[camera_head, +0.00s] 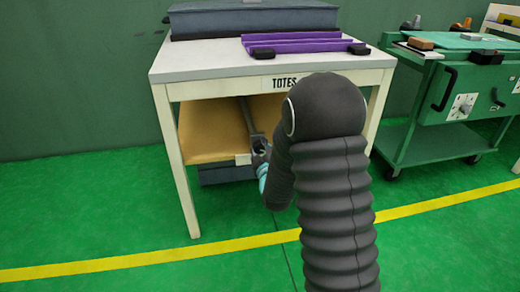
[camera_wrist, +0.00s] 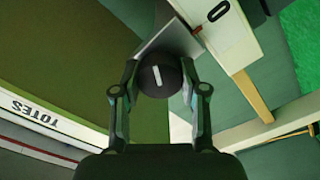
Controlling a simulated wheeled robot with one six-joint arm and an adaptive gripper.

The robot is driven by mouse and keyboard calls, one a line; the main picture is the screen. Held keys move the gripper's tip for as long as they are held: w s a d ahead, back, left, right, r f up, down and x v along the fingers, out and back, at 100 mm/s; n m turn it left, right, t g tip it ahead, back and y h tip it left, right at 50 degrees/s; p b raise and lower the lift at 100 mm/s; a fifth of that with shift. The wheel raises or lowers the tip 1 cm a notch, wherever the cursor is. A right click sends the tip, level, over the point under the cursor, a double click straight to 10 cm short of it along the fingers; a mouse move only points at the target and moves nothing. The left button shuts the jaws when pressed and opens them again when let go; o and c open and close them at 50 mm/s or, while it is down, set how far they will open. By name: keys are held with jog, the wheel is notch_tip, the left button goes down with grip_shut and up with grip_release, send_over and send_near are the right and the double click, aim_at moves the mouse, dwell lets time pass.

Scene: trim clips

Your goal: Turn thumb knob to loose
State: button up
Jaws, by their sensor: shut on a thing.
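The thumb knob (camera_wrist: 157,76) is a dark round knob with a short white line on its face, in the middle of the wrist view. My gripper (camera_wrist: 160,70) has one finger on each side of it and is shut on it. The white line stands near upright in that picture, slightly tilted. In the head view my gripper (camera_head: 261,152) is small, under the front of the table marked TOTES, beside a grey bar (camera_head: 246,118). My arm hides part of this area, and I cannot make out the knob there.
The white table (camera_head: 210,62) carries purple strips (camera_head: 295,42) and a blue-grey tote (camera_head: 250,18). Tan panels (camera_head: 212,133) lie below its top, near my gripper. The table's legs stand on both sides. A green cart (camera_head: 470,95) stands right. The floor in front is clear.

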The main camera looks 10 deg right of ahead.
jog(key=n, duration=1.2)
jog(key=shift+n, duration=0.4)
jog(key=n, duration=0.6)
jog(key=shift+f, duration=0.1)
jog(key=n, duration=0.5)
jog(key=shift+n, duration=0.4)
jog(key=o, duration=1.1)
jog(key=shift+o, duration=0.2)
